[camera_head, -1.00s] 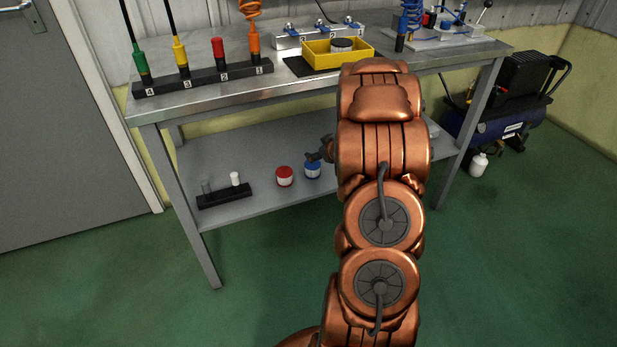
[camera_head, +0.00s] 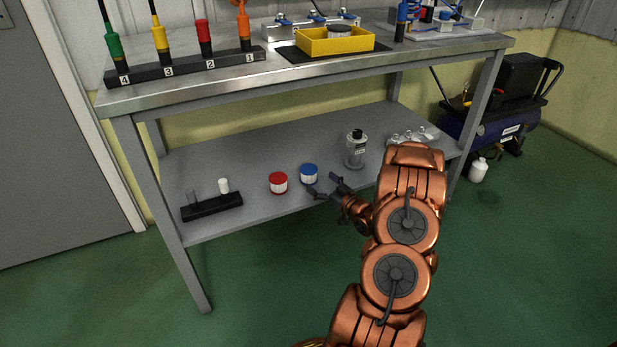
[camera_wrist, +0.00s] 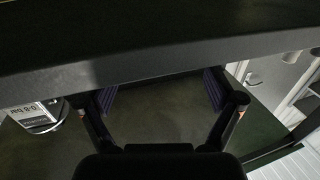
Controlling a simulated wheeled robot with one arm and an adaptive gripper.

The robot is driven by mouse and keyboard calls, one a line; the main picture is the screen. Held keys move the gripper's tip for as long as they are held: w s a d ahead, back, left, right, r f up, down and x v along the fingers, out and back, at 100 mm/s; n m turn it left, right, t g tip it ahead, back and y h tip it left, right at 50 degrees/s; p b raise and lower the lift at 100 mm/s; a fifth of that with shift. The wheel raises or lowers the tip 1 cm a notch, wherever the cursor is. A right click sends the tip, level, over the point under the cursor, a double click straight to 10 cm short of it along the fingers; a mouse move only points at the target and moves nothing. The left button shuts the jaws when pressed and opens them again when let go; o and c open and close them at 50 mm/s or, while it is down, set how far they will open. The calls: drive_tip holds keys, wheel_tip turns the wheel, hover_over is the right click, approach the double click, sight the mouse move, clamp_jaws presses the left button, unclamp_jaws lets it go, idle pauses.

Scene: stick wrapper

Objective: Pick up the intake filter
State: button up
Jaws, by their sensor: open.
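No label marks the intake filter, so I cannot tell for certain which thing it is. Round white-sided canisters show in the head view: one with a red lid (camera_head: 278,183) and one with a blue lid (camera_head: 309,173) on the lower shelf, and a grey-topped one (camera_head: 340,31) in the yellow tray (camera_head: 318,47) on the bench top. My gripper (camera_head: 323,186) is open at the lower shelf's front edge, just in front of the blue-lidded canister. In the wrist view, nothing is between my gripper's fingers (camera_wrist: 158,95).
The lower shelf (camera_head: 240,222) also holds a black block (camera_head: 212,207) with two small cylinders, a grey bottle (camera_head: 356,150) and small clear items (camera_head: 412,135). The bench top (camera_head: 200,95) is above. A compressor (camera_head: 500,130) stands right. The floor in front is open.

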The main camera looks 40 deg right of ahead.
sight(315, 175)
drive_tip(key=shift+w+d+r+b, duration=0.15)
drive_tip(key=shift+w+b, duration=0.25)
drive_tip(key=shift+w, duration=0.6)
drive_tip(key=shift+w+d+r+b, duration=0.1)
drive_tip(key=shift+w+b, duration=0.3)
drive_tip(key=shift+w, duration=0.65)
drive_tip(key=shift+w+d+r+b, duration=0.15)
drive_tip(key=shift+w+b, duration=0.25)
drive_tip(key=shift+w, duration=0.6)
drive_tip(key=shift+f, duration=0.1)
drive_tip(key=shift+c, duration=0.3)
drive_tip(key=c, duration=1.2)
